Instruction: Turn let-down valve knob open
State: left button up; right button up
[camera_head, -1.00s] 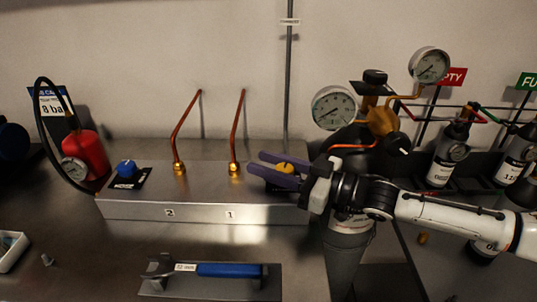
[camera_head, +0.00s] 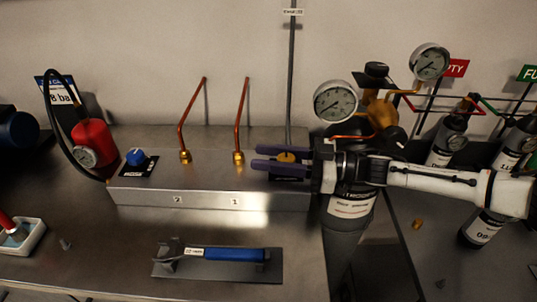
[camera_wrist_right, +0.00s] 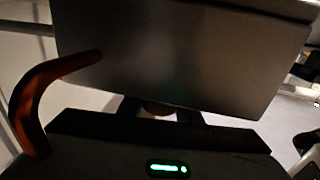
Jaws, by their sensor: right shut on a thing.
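A yellow knob (camera_head: 286,158) sits on the right part of the grey metal manifold block (camera_head: 210,197). My right gripper (camera_head: 256,157) reaches in from the right. Its purple fingers lie on either side of the yellow knob and are shut on it, with their tips extending past it to the left. In the right wrist view the manifold (camera_wrist_right: 185,50) fills the upper part, and only a small dim bit of the knob (camera_wrist_right: 157,107) shows. A blue knob (camera_head: 135,157) stands on the block's left part, untouched. My left gripper is not in view.
Two copper tubes (camera_head: 240,115) rise from the block left of my fingers. Two gauges (camera_head: 335,101) and a regulator stand behind my right arm. A blue-handled wrench (camera_head: 235,254) lies in front, and a red cylinder (camera_head: 92,140) stands at left. Bottles (camera_head: 490,227) stand at right.

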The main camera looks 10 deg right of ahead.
jog(key=shift+r, duration=0.1)
jog(key=shift+c, duration=0.2)
jog(key=o, duration=1.1)
jog(key=b+v, duration=0.1)
jog(key=v, duration=0.9)
jog(key=shift+d, duration=0.2)
